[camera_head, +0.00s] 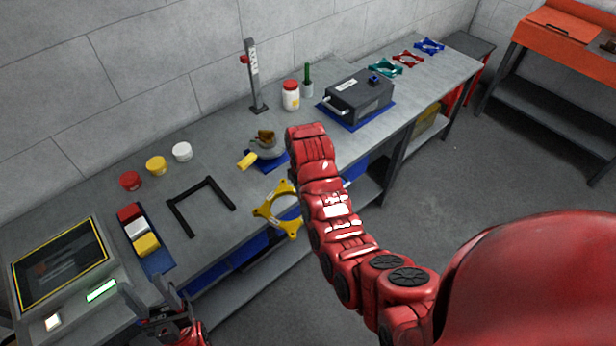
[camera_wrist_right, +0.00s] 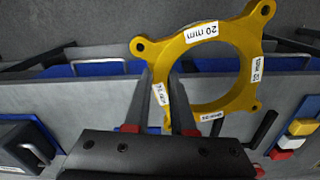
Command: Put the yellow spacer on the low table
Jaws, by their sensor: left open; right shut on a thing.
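The yellow spacer (camera_head: 278,207) is a flat ring with lugs at its corners, and it sits tilted by the front edge of the grey workbench in the head view. In the right wrist view the spacer (camera_wrist_right: 236,34) carries several white labels, one reading 20 mm. My right gripper (camera_wrist_right: 168,98) is shut on one side of its ring; in the head view my right arm hides this gripper. My left gripper (camera_head: 170,312) is open and empty at the lower left, in front of the bench. I cannot tell for sure which surface is the low table.
The workbench (camera_head: 222,165) holds a black U-shaped frame (camera_head: 200,206), colored blocks, jars, a grey box (camera_head: 360,97) and more spacers (camera_head: 407,58). A dark-topped stand (camera_head: 474,50) is past its far end. An orange bench (camera_head: 565,38) stands at right. The floor (camera_head: 480,150) between is clear.

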